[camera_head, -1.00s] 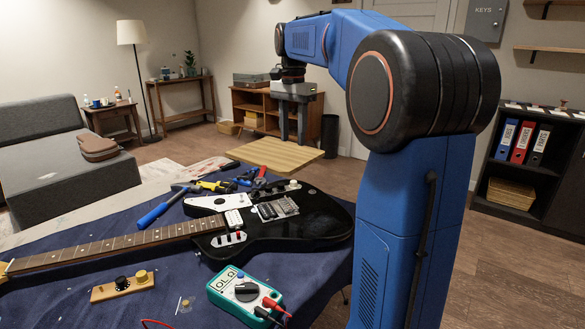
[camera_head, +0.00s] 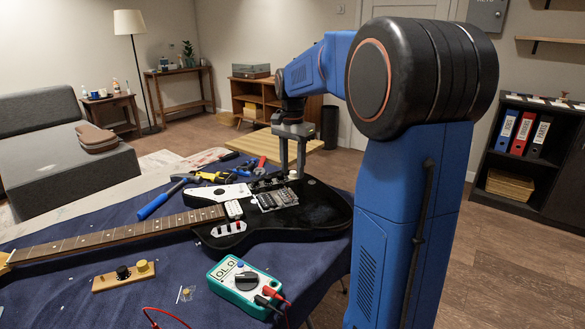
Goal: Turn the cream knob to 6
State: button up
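The black electric guitar (camera_head: 285,221) lies on the blue cloth with its neck toward the left. A small cream knob (camera_head: 293,176) sits near the far edge of its body; its scale marks are too small to read. My gripper (camera_head: 293,171) points down at the far edge of the guitar body. Its two grey fingers are apart, with a gap between them. The cream knob shows low in that gap; I cannot tell whether either finger touches it.
A teal multimeter (camera_head: 246,282) with red and black leads lies in front of the guitar. A wooden block (camera_head: 123,277) with a black and a gold knob lies front left. A blue-handled hammer (camera_head: 160,200) and several tools lie behind the neck.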

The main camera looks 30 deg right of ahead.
jog(key=shift+f, duration=0.2)
grip_shut()
jog(key=c, duration=0.8)
grip_release()
jog(key=shift+o, duration=0.2)
jog(key=shift+m, duration=1.2)
jog(key=shift+m, duration=1.3)
